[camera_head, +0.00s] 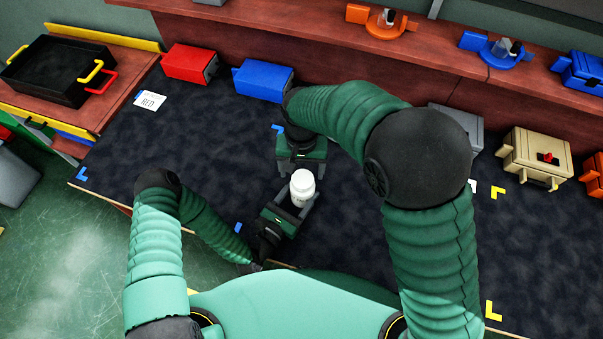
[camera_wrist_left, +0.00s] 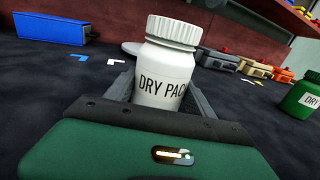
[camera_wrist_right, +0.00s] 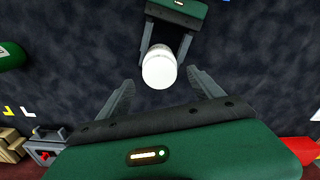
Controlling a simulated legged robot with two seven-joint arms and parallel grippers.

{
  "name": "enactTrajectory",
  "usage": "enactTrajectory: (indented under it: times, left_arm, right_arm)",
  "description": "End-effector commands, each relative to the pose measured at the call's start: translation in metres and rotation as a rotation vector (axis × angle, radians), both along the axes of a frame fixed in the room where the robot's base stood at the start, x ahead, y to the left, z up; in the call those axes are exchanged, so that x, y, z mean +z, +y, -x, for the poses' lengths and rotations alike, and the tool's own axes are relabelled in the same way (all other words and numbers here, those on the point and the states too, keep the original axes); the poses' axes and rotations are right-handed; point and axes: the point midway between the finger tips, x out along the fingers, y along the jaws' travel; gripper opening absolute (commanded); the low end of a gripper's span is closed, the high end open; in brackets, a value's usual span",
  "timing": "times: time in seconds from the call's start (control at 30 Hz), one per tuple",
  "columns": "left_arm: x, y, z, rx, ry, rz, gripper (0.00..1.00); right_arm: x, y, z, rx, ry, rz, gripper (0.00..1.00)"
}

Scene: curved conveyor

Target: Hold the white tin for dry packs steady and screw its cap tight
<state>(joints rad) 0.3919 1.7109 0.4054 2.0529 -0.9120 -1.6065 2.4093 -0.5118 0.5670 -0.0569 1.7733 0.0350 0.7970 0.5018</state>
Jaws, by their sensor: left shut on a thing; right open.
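The white tin (camera_head: 302,190), labelled "DRY PAC…" in the left wrist view (camera_wrist_left: 162,80), stands upright between the fingers of my left gripper (camera_head: 290,207), which is shut on its body. Its white ribbed cap (camera_wrist_left: 174,31) sits on top; I cannot tell how tight it is. My right gripper (camera_head: 300,168) is open, just behind the tin in the head view. In the right wrist view the cap (camera_wrist_right: 160,72) shows from above, near the gap between the spread right fingers (camera_wrist_right: 161,82), with no contact visible.
A green container with a white label (camera_wrist_left: 305,97) stands at the right in the left wrist view. A blue bin (camera_head: 263,80) and a red bin (camera_head: 190,63) stand along the back. A label card (camera_head: 150,101) lies at the left. Dark mat around the tin is clear.

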Motion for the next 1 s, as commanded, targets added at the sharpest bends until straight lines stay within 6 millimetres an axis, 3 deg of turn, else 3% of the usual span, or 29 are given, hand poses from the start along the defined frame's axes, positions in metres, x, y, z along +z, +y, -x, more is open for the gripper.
enactTrajectory:
  times: [0.33,0.47,0.57,0.77,1.0]
  left_arm:
    - [0.000,0.000,0.000,0.000,-0.001,0.001,0.00]
    - [0.000,0.000,0.000,0.000,-0.001,0.001,0.00]
    - [0.000,0.000,0.000,0.000,-0.001,0.001,0.00]
    - [0.000,0.000,0.000,0.000,-0.001,0.001,0.00]
    - [0.000,0.000,0.000,0.000,-0.001,0.001,0.00]
  right_arm:
    - [0.003,0.000,0.000,0.011,0.002,0.001,0.73]
    - [0.001,-0.001,0.002,0.168,0.016,0.003,0.73]
    - [0.000,-0.001,0.006,0.450,0.036,0.002,0.73]
    - [0.004,-0.001,0.009,1.201,0.063,-0.017,0.73]
    - [0.022,-0.001,0.002,2.052,0.037,-0.023,0.73]
